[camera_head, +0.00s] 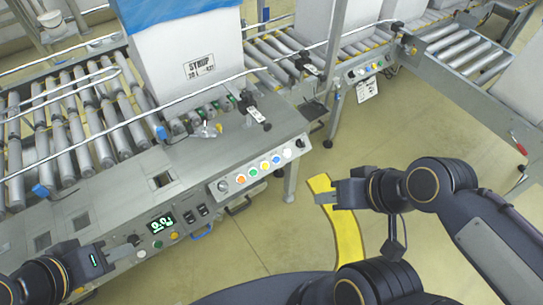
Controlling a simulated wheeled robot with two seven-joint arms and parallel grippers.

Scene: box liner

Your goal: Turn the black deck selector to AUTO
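A small black knob (133,239) sits at the left end of the near control panel, beside the green-lit display (161,222). It may be the deck selector; its labels and pointer are too small to read. My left gripper (125,250) is right beside this knob, its fingers pointing right along the panel. Whether they touch it or how far they are apart is unclear. A second round knob (223,186) is at the left end of the other button panel. My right gripper (322,195) is over the floor, away from both panels, with nothing visible in it; its finger gap is unclear.
White, green and orange buttons (174,235) and black rocker switches (203,210) share the near panel. A blue handle (202,231) projects below. A tall white SYRUP box (190,60) stands on the conveyor. Yellow floor marking (348,243) and open floor lie right.

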